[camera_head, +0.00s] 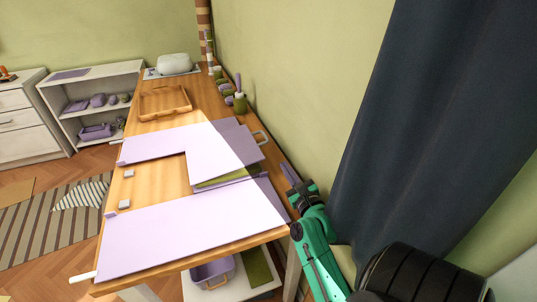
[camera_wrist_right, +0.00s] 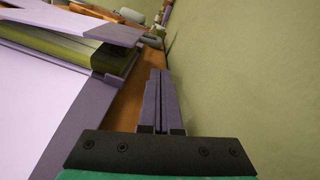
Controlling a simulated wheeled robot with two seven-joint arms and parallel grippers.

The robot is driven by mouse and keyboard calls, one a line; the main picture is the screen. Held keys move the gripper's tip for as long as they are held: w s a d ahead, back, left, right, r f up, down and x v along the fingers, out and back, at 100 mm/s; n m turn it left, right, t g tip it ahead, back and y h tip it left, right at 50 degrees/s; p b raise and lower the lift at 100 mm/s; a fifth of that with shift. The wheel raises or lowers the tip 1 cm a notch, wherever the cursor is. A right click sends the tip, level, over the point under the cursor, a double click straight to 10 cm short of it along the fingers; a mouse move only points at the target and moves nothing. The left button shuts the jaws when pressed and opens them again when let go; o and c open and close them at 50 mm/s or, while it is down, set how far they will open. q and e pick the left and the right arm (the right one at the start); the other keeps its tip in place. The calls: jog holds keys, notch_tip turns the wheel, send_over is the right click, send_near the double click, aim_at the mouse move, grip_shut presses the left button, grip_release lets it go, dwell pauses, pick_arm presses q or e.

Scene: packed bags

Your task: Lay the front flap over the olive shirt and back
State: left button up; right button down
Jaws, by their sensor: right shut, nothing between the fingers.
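The olive shirt (camera_head: 222,180) shows as a thin green strip at mid-table. In the right wrist view it is a thick folded green block (camera_wrist_right: 95,62). A pale lavender flap (camera_head: 215,150) lies over most of it, its edge (camera_wrist_right: 105,30) slightly raised and tilted in the wrist view. A large pale lavender flap (camera_head: 190,235) lies flat at the near end, apparently the front one; its surface also shows in the wrist view (camera_wrist_right: 35,110). My right gripper (camera_head: 289,173) is shut and empty, beside the flaps at the table's wall side. My left gripper is not in view.
The wooden table (camera_head: 170,180) runs along the green wall. Small grey blocks (camera_head: 124,204) sit by its left edge. A wooden tray (camera_head: 165,102) and several bottles (camera_head: 240,102) stand farther back. A dark curtain (camera_head: 440,110) hangs at right. A lavender bin (camera_head: 212,272) is below.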

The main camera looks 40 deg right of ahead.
jog(key=shift+w+d+f, duration=0.1)
jog(key=shift+w+f, duration=0.1)
jog(key=shift+f, duration=0.1)
jog(key=p+x, duration=0.1)
jog(key=x, duration=0.9)
pick_arm(q)
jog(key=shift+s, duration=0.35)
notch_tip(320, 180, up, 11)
jog(key=p, duration=1)
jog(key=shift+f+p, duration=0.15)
jog(key=shift+p, duration=0.15)
pick_arm(e)
notch_tip(320, 180, up, 9)
jog(key=a+n, duration=0.2)
jog(key=n, duration=0.2)
jog(key=shift+w+a+r, duration=0.15)
jog(key=shift+w+a, duration=0.25)
jog(key=shift+w, duration=0.05)
